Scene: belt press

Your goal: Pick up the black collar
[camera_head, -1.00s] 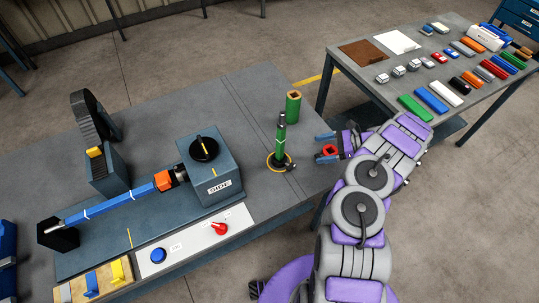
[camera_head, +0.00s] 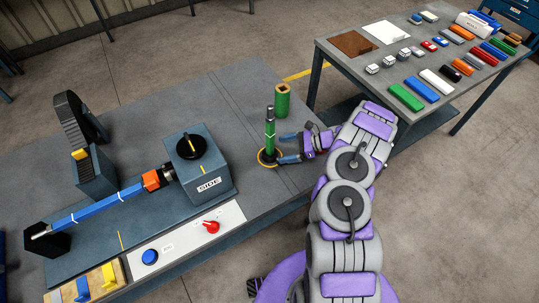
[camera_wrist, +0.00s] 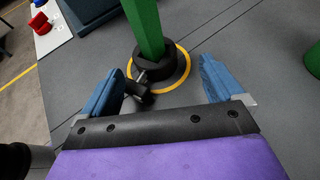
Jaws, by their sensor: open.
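The black collar (camera_wrist: 154,67) sits around the foot of an upright green post (camera_wrist: 145,25), inside a yellow ring (camera_wrist: 181,75) marked on the table. A small black knob or clamp part (camera_wrist: 139,92) sticks out from the collar toward me in the wrist view. My gripper (camera_wrist: 160,85) is open, its two blue fingers apart on either side of the collar's near side, with nothing between them held. In the head view my gripper (camera_head: 285,147) reaches from the right to the base of the green post (camera_head: 269,130); the collar is mostly hidden there.
A short green tube (camera_head: 282,101) stands behind the post. Left of it is a blue-grey box with a black dial (camera_head: 191,147) and a blue bar (camera_head: 98,207). A red knob (camera_head: 211,227) and blue button (camera_head: 149,257) sit on a white panel. A second table (camera_head: 345,59) holds several blocks.

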